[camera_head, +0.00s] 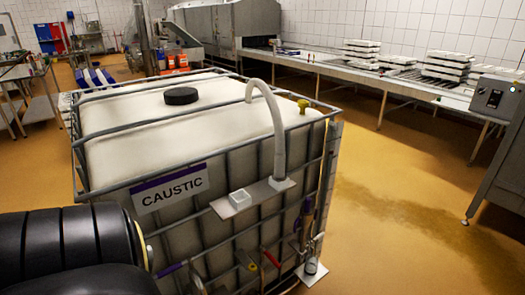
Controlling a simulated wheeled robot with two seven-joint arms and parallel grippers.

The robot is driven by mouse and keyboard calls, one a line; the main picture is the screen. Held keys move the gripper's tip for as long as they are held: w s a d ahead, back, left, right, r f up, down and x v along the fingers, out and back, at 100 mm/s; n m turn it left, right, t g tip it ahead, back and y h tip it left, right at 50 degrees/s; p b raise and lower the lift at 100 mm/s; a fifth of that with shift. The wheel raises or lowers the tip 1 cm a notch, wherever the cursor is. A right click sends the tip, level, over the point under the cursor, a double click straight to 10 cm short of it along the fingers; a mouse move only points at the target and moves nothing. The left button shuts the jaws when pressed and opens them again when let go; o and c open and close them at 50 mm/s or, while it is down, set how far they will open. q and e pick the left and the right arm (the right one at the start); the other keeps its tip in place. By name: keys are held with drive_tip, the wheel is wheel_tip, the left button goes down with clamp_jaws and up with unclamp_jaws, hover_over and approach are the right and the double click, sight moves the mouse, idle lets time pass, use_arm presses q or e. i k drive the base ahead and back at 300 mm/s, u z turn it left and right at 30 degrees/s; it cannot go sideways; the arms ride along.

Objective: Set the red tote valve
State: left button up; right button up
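A large white caustic tote (150,115) in a grey metal cage stands in front of me, with a purple-topped CAUSTIC label (172,187) on its near face. Low on that face is a small red valve handle (271,258), tilted down to the right. To its left are an orange-yellow handle (245,260) and a purple handle (172,268). Their outlets are too small or cut off to tell their settings. A black segment of my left arm (75,245) fills the lower left corner and hides part of the tote. Neither gripper shows.
A white bracket (250,197) with a grey curved pipe (275,120) juts from the tote. A small shelf with a clear vessel (311,265) sits at its lower right corner. The yellow-brown floor (410,210) to the right is open. A conveyor (350,72) with stacked white moulds runs behind.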

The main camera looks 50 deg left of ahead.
sight(262, 251)
drive_tip(key=k, duration=0.3)
drive_tip(key=u, duration=1.3)
drive_tip(key=i, duration=0.5)
drive_tip(key=u, duration=0.2)
